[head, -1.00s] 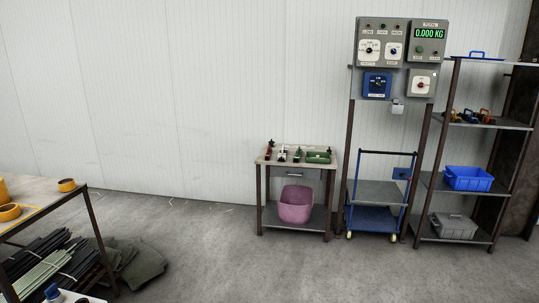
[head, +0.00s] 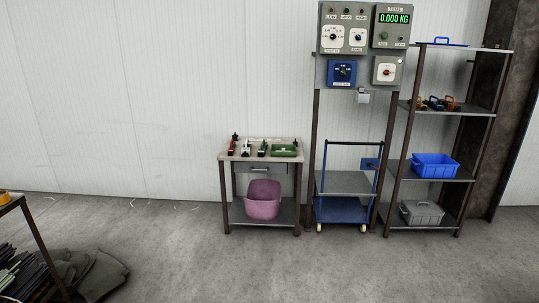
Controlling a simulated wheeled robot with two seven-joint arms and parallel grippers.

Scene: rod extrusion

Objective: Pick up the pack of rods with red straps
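Dark and pale green rods (head: 18,277) lie low at the left edge of the head view, under a table and cut off by the frame. I cannot make out any red straps on them. No pack with red straps can be told anywhere in view. Neither of my grippers is in view.
A table corner (head: 14,203) with a yellow roll is at left, with a dark green cloth heap (head: 92,272) below. A small tool table (head: 262,149), a blue trolley (head: 343,210) under control boxes, and a shelf rack (head: 432,181) line the wall. The floor between is clear.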

